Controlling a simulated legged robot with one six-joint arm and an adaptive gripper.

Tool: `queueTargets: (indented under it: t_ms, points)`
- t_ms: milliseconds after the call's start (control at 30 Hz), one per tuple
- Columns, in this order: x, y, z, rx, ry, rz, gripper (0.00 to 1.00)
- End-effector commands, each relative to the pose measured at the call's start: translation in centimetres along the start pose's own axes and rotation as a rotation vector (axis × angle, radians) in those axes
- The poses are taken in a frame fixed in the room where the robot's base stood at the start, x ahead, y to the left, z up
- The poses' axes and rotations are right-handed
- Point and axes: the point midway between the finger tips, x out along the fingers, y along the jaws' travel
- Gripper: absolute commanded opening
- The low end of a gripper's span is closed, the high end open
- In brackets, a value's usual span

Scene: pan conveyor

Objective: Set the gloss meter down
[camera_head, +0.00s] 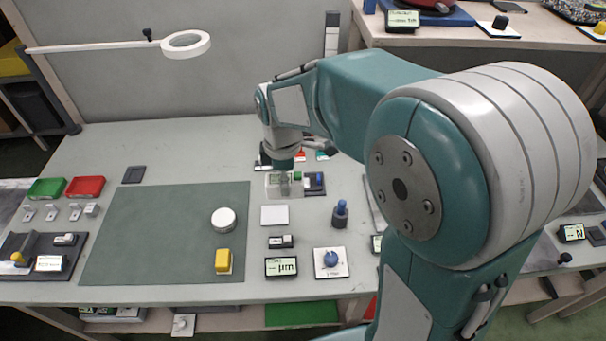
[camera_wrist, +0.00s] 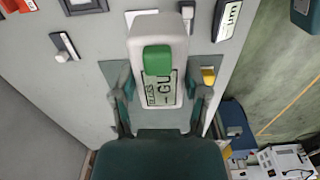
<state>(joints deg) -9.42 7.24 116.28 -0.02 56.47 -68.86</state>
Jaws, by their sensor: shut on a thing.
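The gloss meter (camera_wrist: 158,38) is a white, rounded body with a green button and a display reading GU. In the wrist view it stands out lengthwise between the two fingers of my gripper (camera_wrist: 163,97), which is shut on it. In the head view my gripper (camera_head: 284,180) points down over the grey table, right of the green mat (camera_head: 150,235), and the meter is small and partly hidden there. I cannot tell whether the meter touches the table.
A white square plate (camera_head: 274,215), a small instrument (camera_head: 281,241) and a µm display (camera_head: 281,267) lie in front. A dark blue item (camera_head: 314,183) sits close to the right. A white puck (camera_head: 223,220) and yellow block (camera_head: 223,261) stand on the mat, otherwise largely clear.

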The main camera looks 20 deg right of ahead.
Motion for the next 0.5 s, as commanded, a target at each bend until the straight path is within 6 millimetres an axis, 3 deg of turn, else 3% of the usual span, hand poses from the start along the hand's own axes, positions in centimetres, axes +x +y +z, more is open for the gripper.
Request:
queueTargets:
  t_ms: [167,500]
  points:
    - [0.8,1.7,0.5,-0.007,-0.001,-0.002,0.00]
    - [4.0,8.6,2.6,-0.005,-0.001,-0.002,0.00]
